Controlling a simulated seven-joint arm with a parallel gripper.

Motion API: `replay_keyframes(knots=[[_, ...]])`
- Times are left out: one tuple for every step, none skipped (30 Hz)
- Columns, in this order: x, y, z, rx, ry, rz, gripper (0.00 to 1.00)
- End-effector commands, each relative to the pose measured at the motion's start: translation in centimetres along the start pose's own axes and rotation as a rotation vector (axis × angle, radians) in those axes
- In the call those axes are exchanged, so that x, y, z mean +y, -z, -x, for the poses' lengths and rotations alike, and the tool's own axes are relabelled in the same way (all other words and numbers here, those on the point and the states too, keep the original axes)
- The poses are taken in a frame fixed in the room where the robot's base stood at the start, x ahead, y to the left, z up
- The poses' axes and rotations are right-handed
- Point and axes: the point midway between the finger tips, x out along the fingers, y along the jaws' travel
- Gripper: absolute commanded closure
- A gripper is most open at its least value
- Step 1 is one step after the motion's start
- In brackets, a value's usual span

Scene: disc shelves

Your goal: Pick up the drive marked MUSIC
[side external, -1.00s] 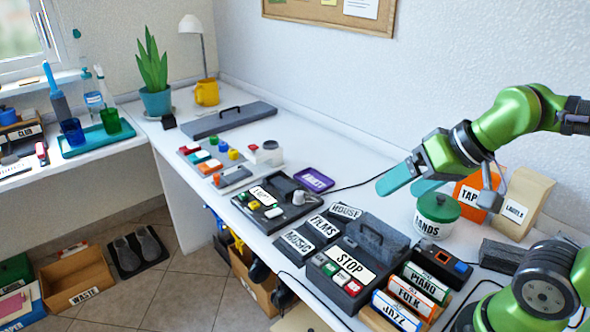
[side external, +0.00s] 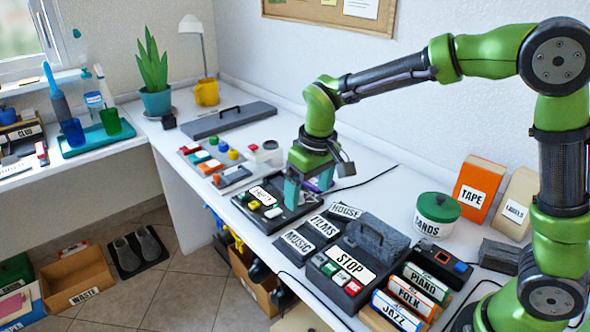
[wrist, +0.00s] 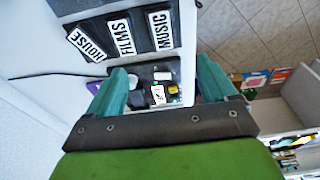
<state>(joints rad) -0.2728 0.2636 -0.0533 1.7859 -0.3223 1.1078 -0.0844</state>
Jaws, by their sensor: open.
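The drive marked MUSIC (side external: 297,243) is a flat dark block with a white label. It lies at the front end of a row with the FILMS drive (side external: 324,227) and the HOUSE drive (side external: 346,211). In the wrist view the MUSIC drive (wrist: 162,28) is at the top, right of FILMS (wrist: 124,36) and HOUSE (wrist: 87,42). My gripper (side external: 306,190) is open and empty, with teal fingers pointing down over the dark button panel, left of the drives and apart from MUSIC. In the wrist view the gripper (wrist: 162,72) spans part of that panel.
The dark button panel (side external: 279,216) stands beside the drives. On their right is a dark STOP unit (side external: 348,263) with a raised handle block. PIANO, FOLK and JAZZ boxes (side external: 410,298) stand farther right. A purple tray lies partly hidden behind my gripper. The desk's front edge is close to MUSIC.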

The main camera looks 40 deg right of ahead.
Motion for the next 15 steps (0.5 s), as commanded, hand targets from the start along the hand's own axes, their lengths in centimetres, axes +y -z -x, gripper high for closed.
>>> replay_keyframes(knots=[[0.1,-0.1,-1.1,-0.005,-0.002,0.001,0.15],[0.1,-0.1,-1.7,-0.006,-0.002,0.001,0.15],[0.0,-0.2,-2.6,-0.007,-0.001,0.000,0.15],[0.0,-0.2,-3.3,-0.008,-0.001,-0.001,0.15],[0.0,-0.1,-4.0,-0.006,-0.001,0.000,0.15],[0.0,-0.2,-4.9,-0.006,-0.001,0.000,0.15],[0.0,-0.2,-5.5,-0.007,-0.001,-0.001,0.15],[0.0,-0.2,-6.2,-0.007,-0.001,-0.001,0.15],[0.0,-0.2,-7.0,-0.007,-0.001,-0.001,0.15],[0.0,-0.2,-7.6,-0.006,0.000,-0.001,0.15],[0.0,-0.2,-8.2,-0.006,0.000,-0.002,0.15],[0.0,-0.1,-8.8,-0.004,0.000,-0.001,0.15],[0.0,-0.1,-9.2,-0.005,0.000,-0.001,0.15],[0.0,-0.1,-9.6,-0.003,0.000,-0.001,0.15],[0.0,-0.1,-9.9,-0.003,0.000,-0.001,0.15]])
